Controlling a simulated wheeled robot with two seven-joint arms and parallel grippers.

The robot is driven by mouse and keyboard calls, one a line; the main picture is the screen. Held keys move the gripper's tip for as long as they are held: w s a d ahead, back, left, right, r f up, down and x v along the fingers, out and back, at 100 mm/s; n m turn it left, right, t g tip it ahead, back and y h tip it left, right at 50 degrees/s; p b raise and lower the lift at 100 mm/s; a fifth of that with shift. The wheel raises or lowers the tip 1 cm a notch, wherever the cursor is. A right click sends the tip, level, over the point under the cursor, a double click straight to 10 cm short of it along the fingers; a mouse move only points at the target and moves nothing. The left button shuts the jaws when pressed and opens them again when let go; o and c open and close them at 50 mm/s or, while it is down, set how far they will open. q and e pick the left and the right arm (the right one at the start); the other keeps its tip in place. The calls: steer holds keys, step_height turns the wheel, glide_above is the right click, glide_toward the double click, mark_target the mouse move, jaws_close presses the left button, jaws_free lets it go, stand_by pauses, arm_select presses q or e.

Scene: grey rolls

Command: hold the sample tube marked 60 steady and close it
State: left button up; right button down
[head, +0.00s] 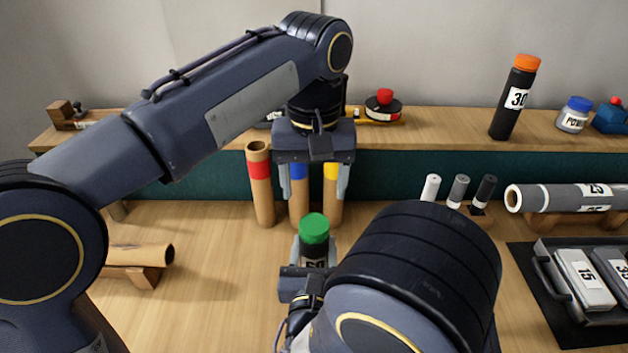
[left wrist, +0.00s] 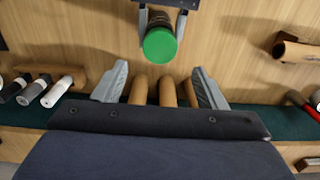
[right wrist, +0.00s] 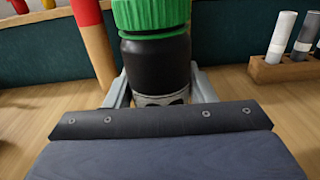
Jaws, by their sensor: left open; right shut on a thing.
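The sample tube (head: 314,259) is black with a white label, partly hidden, that seems to read 60. It stands upright with a green cap (head: 314,228) on its top. In the right wrist view the cap (right wrist: 152,14) sits above a green ring on the tube (right wrist: 157,68); I cannot tell how tight it is. My right gripper (right wrist: 160,92) is shut on the tube's body. My left gripper (head: 313,190) is open and empty, pointing down behind and above the cap. In the left wrist view the cap (left wrist: 160,44) lies beyond the open fingers (left wrist: 158,82).
Cardboard tubes with red (head: 259,185), blue and yellow bands stand close behind my left gripper. Three markers (head: 459,190) stand in a block to the right. The shelf holds a tube marked 30 (head: 515,98).

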mark_target(314, 224)
stand_by(0.3)
arm_select(q)
steer(key=shift+f, duration=4.05)
steer(key=c, duration=1)
steer(key=m, duration=0.8)
steer(key=shift+m, duration=0.3)
steer(key=o, duration=1.1)
